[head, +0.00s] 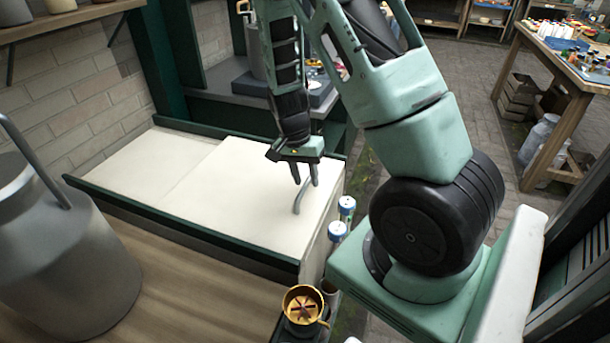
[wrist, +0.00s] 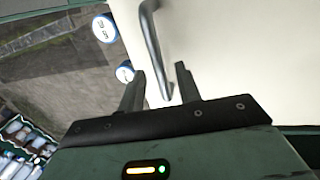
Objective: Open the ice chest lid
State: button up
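The ice chest (head: 128,178) is a long cream-white box with dark green rims, in the middle left of the head view. Its lid (head: 235,190) is a flat white panel lying level on the right part. A bent grey bar handle (head: 300,200) stands on the lid near its right edge; it also shows in the wrist view (wrist: 151,40). My gripper (head: 304,180) points down just above the lid at the handle. In the wrist view my gripper (wrist: 160,70) has its fingers apart, and the handle's near end appears between them. Whether they touch it is unclear.
A large grey metal churn (head: 65,250) stands on the wooden counter at left. Two blue-topped white containers (head: 337,230) are just right of the chest. A brass cup (head: 304,308) is at the front. A cluttered table (head: 575,65) stands at far right.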

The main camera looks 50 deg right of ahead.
grip_shut()
jog(key=shift+w, duration=0.15)
